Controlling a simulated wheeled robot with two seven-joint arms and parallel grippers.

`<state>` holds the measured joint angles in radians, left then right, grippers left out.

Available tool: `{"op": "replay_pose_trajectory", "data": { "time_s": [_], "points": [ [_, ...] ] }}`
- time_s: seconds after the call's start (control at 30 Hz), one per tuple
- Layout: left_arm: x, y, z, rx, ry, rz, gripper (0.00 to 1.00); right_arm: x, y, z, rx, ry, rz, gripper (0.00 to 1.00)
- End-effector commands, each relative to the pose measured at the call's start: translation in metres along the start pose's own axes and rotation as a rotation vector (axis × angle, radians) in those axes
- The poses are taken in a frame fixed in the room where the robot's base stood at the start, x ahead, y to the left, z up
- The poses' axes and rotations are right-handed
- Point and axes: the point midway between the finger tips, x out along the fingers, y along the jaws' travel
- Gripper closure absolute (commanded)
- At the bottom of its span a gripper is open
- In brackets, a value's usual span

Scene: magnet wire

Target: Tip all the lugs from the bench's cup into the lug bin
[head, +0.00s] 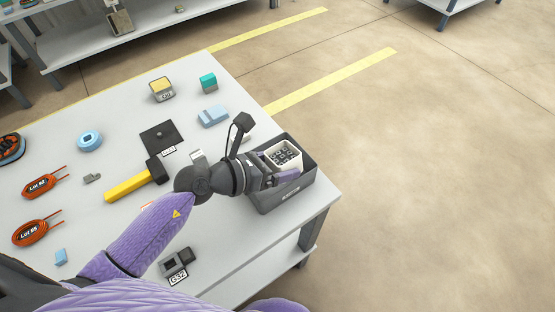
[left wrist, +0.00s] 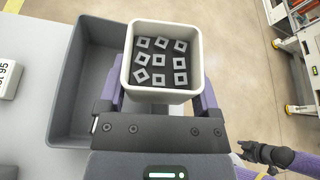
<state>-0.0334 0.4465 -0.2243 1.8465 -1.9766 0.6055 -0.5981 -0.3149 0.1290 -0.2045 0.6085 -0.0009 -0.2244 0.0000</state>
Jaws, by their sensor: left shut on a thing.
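A white square cup (head: 284,147) is held at the bench's right corner, with several small grey square lugs (head: 285,159) inside. My left gripper (head: 281,176) is shut on the cup. In the left wrist view the cup (left wrist: 163,95) looks upright, and its lugs (left wrist: 160,60) are grey squares with dark centres. The dark grey lug bin (head: 301,195) is below the cup; in the left wrist view the bin (left wrist: 70,115) shows an empty floor to the left of the cup. My right gripper (left wrist: 266,153) shows small at the lower right of the left wrist view.
Open floor lies right of the bench.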

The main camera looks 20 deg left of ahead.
Motion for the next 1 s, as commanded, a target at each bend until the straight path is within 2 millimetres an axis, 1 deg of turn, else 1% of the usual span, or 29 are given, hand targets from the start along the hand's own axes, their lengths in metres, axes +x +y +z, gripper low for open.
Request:
{"op": "replay_pose_trajectory", "data": {
  "time_s": [0.03,0.13,0.4,0.5,0.6,0.73,1.0],
  "points": [
    [0.002,0.001,-0.004,-0.057,-0.001,-0.023,0.80,0.009,-0.001,0.006,-0.001,-0.015,-0.001,0.32],
    [0.003,-0.002,-0.005,-0.194,-0.001,-0.080,0.80,0.017,0.000,0.015,-0.001,-0.036,0.001,0.32],
    [0.003,-0.004,-0.005,-0.603,-0.001,-0.249,0.80,0.040,0.010,0.025,0.001,-0.066,0.017,0.32],
    [0.002,-0.004,-0.004,-0.736,-0.001,-0.305,0.80,0.046,0.012,0.025,0.000,-0.071,0.021,0.32],
    [-0.002,-0.003,0.004,-0.887,0.001,-0.368,0.80,0.038,0.015,0.021,0.000,-0.063,0.025,0.32],
    [-0.002,-0.002,0.005,-0.983,0.000,-0.408,0.80,0.037,0.016,0.016,0.000,-0.053,0.026,0.32],
    [-0.002,-0.002,0.005,-0.992,0.000,-0.411,0.80,0.038,0.012,0.014,0.002,-0.049,0.020,0.32]
  ]
}}
